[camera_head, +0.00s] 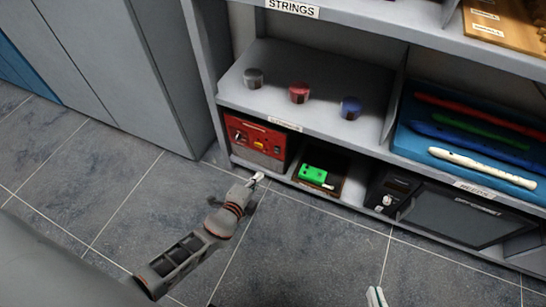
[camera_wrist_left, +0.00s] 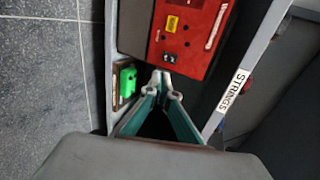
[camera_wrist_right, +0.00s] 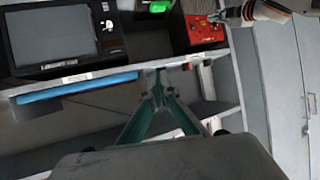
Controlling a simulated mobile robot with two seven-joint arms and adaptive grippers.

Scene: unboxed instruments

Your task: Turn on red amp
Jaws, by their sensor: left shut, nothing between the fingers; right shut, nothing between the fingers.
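The red amp (camera_head: 256,134) sits on the bottom shelf at the left end, its red front panel facing out, with knobs and a yellow label. It also shows in the left wrist view (camera_wrist_left: 200,28), just beyond my fingertips, and in the right wrist view (camera_wrist_right: 205,28). My left gripper (camera_head: 256,179) is shut and empty, low in front of the shelf, just below the amp. In the left wrist view its fingertips (camera_wrist_left: 162,77) are close together near the amp's edge; contact cannot be told. My right gripper (camera_head: 376,297) is shut and empty at the bottom edge of the head view.
A green pedal (camera_head: 313,175) lies right of the amp on the same shelf. A black amp (camera_head: 455,211) stands further right. Several small round items, including a red one (camera_head: 299,92), sit on the shelf above. A grey cabinet (camera_head: 120,65) stands left. The tiled floor (camera_head: 310,240) in front is clear.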

